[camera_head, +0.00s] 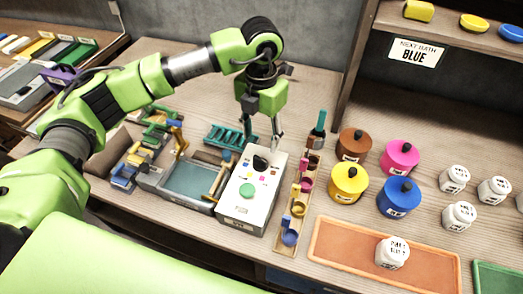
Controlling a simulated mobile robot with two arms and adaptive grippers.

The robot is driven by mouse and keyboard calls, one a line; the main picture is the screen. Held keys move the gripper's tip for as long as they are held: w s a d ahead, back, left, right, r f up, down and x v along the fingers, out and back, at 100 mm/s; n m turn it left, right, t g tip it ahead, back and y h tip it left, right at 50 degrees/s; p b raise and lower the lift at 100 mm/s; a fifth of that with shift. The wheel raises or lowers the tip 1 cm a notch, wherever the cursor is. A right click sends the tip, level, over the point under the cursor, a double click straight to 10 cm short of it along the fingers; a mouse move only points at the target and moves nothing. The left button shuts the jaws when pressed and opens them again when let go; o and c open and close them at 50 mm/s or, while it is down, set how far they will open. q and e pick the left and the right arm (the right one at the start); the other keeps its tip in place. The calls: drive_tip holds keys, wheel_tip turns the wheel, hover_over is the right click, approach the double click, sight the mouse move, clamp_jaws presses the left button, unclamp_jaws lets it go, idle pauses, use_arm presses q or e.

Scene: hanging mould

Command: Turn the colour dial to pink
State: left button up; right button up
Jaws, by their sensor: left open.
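The white control box (252,207) stands near the middle of the table. A dark knob, which looks like the colour dial (261,163), is on its upper part, with small colour marks around it. Which mark the dial points to is too small to tell. A round green button (247,191) is below it on the box. My left gripper (263,138) points down above the far end of the box, near the dial. Its fingers are apart, with nothing seen between them; contact with the dial cannot be told. My right gripper is not in view.
Left of the box are a blue-grey basin (190,182) and a teal rack (226,137). Right are a wooden rack (296,215) with coloured scoops, brown, pink, yellow and blue pots (397,198), and an orange tray (335,255).

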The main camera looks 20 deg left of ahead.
sight(260, 162)
use_arm(q)
wheel_tip(260, 162, down, 8)
drive_tip(key=shift+r+p, duration=0.1)
drive_tip(key=shift+p, duration=0.75)
drive_tip(key=c, duration=1.1)
